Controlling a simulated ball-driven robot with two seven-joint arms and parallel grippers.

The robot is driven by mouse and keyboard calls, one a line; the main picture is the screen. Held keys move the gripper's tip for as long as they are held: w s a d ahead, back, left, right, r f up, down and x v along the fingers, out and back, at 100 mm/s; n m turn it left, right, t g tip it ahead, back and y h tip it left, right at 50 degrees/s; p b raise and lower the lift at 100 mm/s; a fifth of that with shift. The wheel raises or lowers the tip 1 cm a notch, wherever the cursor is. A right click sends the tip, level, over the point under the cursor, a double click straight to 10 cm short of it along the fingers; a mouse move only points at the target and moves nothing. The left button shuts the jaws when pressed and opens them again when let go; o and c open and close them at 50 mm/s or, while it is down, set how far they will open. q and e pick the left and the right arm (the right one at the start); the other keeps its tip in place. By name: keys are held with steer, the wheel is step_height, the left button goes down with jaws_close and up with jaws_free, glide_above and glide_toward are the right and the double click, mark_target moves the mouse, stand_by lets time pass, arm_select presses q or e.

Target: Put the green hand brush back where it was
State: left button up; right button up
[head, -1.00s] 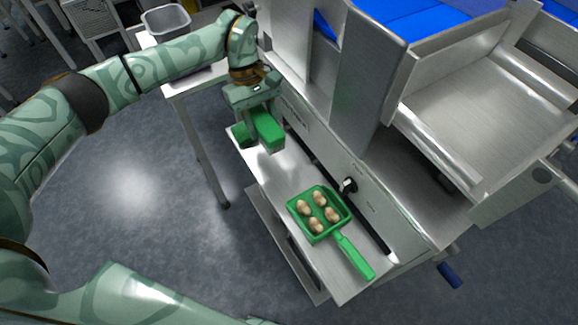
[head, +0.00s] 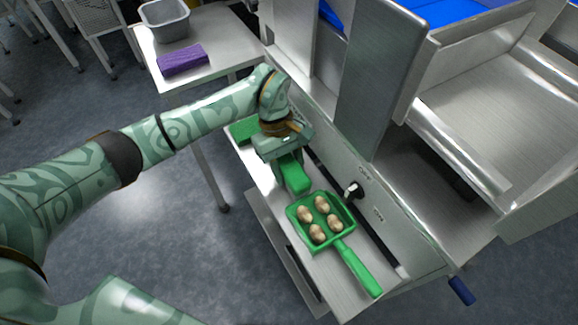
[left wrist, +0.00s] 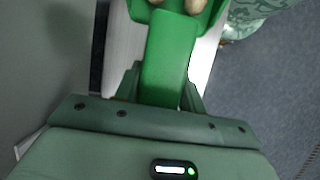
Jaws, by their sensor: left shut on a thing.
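My left gripper (head: 285,160) hangs above the narrow metal shelf on the machine's side, in the head view. It is shut on the green hand brush (head: 293,178), whose blocky green part sticks out from the jaws toward the pan. In the left wrist view the brush (left wrist: 168,60) runs up from between the fingers, its far end close to or overlapping the green pan. Its other end is hidden by the gripper. I cannot tell whether the brush touches the shelf. My right gripper is not in view.
Another green piece (head: 243,130) shows behind my left wrist. A side table holds a grey bin (head: 165,22) and purple cloth (head: 182,60).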

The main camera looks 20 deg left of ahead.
arm_select(q)
steer(key=shift+f, duration=0.15)
steer(key=o, duration=1)
steer(key=shift+o, duration=0.2)
steer(key=shift+r, duration=0.25)
steer(key=p+v, duration=0.4)
steer(key=v, duration=0.8)
steer(key=shift+f, duration=0.1)
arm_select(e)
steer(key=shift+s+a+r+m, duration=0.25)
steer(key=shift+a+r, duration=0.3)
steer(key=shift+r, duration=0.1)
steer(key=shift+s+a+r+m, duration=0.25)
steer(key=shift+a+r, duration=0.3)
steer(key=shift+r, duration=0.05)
